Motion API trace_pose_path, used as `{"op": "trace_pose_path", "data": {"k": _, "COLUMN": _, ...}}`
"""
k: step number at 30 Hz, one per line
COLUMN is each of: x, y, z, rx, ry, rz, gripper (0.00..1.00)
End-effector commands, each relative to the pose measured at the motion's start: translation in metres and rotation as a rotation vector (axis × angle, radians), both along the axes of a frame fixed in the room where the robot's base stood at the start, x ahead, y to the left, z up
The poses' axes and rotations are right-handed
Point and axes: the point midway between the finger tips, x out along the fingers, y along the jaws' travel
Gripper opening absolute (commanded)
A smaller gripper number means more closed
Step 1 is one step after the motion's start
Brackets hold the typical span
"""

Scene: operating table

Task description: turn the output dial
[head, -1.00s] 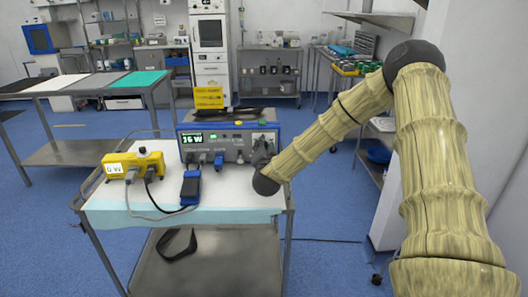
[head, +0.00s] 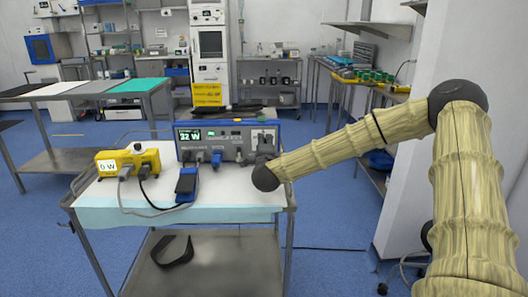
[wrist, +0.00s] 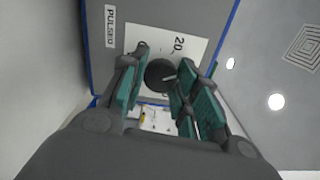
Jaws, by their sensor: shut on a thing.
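The output dial (wrist: 160,75) is a dark round knob with a light pointer mark, on a white scale plate (wrist: 182,42) on the grey front panel. My gripper (wrist: 165,88) has its green-padded fingers on both sides of the dial, shut on it. In the head view my gripper (head: 264,146) is at the right end of the blue and grey generator (head: 228,158), and the dial is hidden behind it. The generator's green display (head: 189,136) reads 32 W.
A yellow box (head: 128,158) reading 0 W and a blue foot pedal (head: 187,184) stand on the cart (head: 105,215), left of my gripper. Cables run across the cart top. A white wall panel is at the right.

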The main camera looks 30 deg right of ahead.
Motion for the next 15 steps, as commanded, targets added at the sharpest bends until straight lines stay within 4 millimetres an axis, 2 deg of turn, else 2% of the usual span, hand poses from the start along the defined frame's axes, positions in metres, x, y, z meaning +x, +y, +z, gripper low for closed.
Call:
{"op": "trace_pose_path", "data": {"k": 1, "x": -0.001, "y": -0.0021, "z": -0.007, "rx": 0.039, "ry": -0.022, "rz": -0.004, "gripper": 0.07}}
{"op": "trace_pose_path", "data": {"k": 15, "x": -0.0011, "y": -0.0014, "z": -0.0068, "rx": 0.319, "ry": -0.191, "rz": -0.004, "gripper": 0.07}}
